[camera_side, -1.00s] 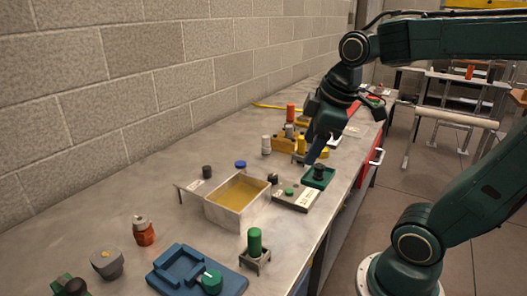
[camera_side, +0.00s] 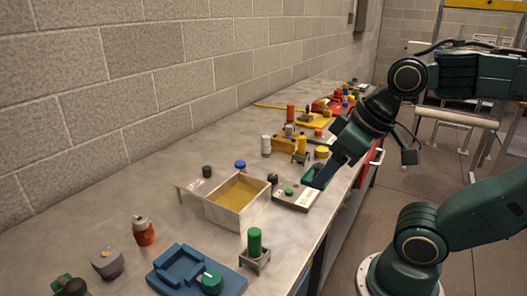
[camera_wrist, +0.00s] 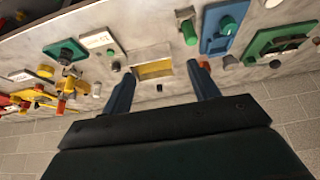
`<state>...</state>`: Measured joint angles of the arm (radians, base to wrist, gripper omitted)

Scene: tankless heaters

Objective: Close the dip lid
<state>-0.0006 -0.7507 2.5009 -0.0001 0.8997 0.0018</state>
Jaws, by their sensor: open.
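The dip box (camera_side: 225,213) is a pale open-topped box with amber liquid (camera_side: 239,193) inside, at the middle of the bench. A flat grey panel (camera_side: 190,186) with a small label extends from its left side; it looks like the lid swung open, but I cannot tell for sure. In the wrist view the box (camera_wrist: 153,58) shows between my fingers, beyond them. My gripper (camera_side: 321,183) is to the right of the box, near the bench's front edge, apart from it. Its blue fingers (camera_wrist: 160,76) are spread, with nothing held.
A grey block with a green button (camera_side: 289,192) and a green fixture (camera_side: 310,173) lie between box and gripper. A black knob (camera_side: 207,171) and a blue cap (camera_side: 240,164) are behind the box. A green cylinder on a stand (camera_side: 254,243) and a blue tray (camera_side: 185,265) are in front.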

